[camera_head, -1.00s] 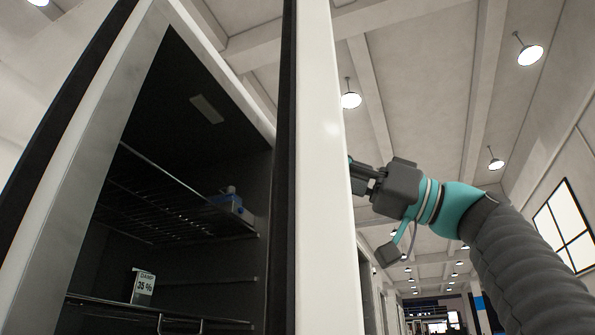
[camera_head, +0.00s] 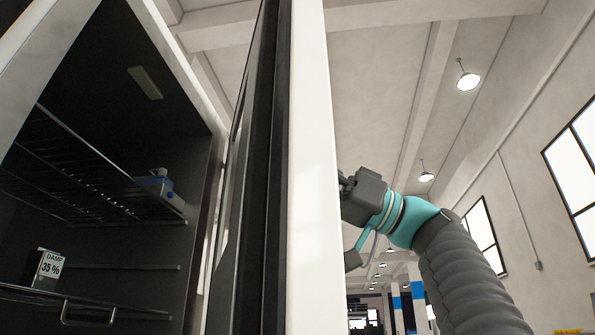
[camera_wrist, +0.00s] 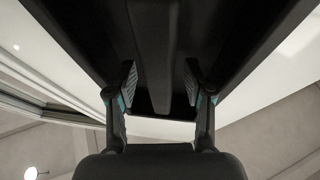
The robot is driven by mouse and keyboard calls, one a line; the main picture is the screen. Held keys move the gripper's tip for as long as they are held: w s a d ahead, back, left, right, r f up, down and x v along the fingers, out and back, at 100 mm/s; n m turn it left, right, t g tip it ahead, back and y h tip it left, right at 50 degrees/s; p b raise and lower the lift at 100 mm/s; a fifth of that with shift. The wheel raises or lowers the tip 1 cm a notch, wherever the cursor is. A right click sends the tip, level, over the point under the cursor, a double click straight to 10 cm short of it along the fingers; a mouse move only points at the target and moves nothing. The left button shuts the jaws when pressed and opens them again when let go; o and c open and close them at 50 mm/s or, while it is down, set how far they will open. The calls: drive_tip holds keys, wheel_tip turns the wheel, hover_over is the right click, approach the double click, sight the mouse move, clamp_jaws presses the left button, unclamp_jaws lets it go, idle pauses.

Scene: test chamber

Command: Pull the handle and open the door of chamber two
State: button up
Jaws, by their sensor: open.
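The chamber door (camera_head: 312,150) is open and seen almost edge-on in the head view, with a white outer side and a black seal side. The chamber's dark interior (camera_head: 110,110) shows to its left. My gripper (camera_head: 345,182) is at the door's outer side, its tips partly hidden by the door edge. In the wrist view, my gripper (camera_wrist: 160,78) has its two fingers apart, one on each side of a long dark bar (camera_wrist: 155,35), which looks like the handle. Whether the fingers touch it I cannot tell. The handle is hidden in the head view.
Inside the chamber are wire shelves (camera_head: 85,180), a small blue and white item (camera_head: 154,185) and a box marked "DAMP 35 %" (camera_head: 42,268). The hall to the right of the door looks open, with windows (camera_head: 575,165) on the far right wall.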

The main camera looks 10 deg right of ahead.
drive_tip(key=shift+d, duration=0.1)
drive_tip(key=v, duration=1.1)
drive_tip(key=shift+d+f, duration=0.25)
drive_tip(key=shift+d, duration=0.1)
